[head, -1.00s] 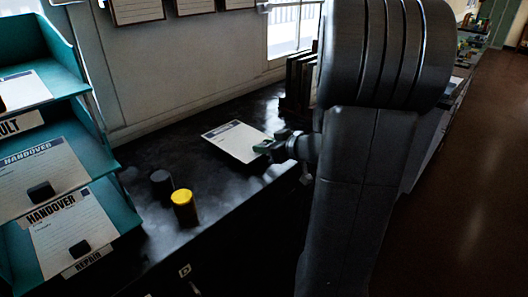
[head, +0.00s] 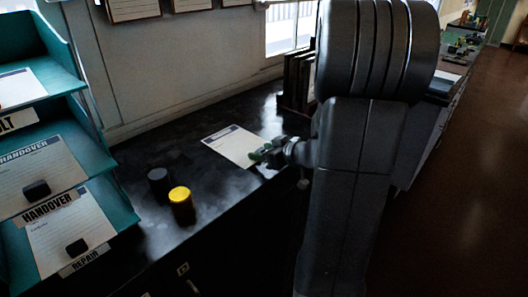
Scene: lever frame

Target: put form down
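The white form (head: 232,144) with a dark header band lies flat on, or just above, the black counter; I cannot tell which from this angle. My gripper (head: 258,154) is at the form's right edge, with its green-tipped fingers touching or overlapping that corner. My arm comes down from the right and hides part of the counter behind it. The fingers are too small and dark to show whether they are shut on the paper.
A teal tray rack (head: 98,155) with labelled shelves and forms under black blocks stands at the left. A black cylinder (head: 159,184) and a yellow-topped cylinder (head: 181,204) stand on the counter (head: 215,195). Upright binders (head: 297,80) stand behind. The counter between is clear.

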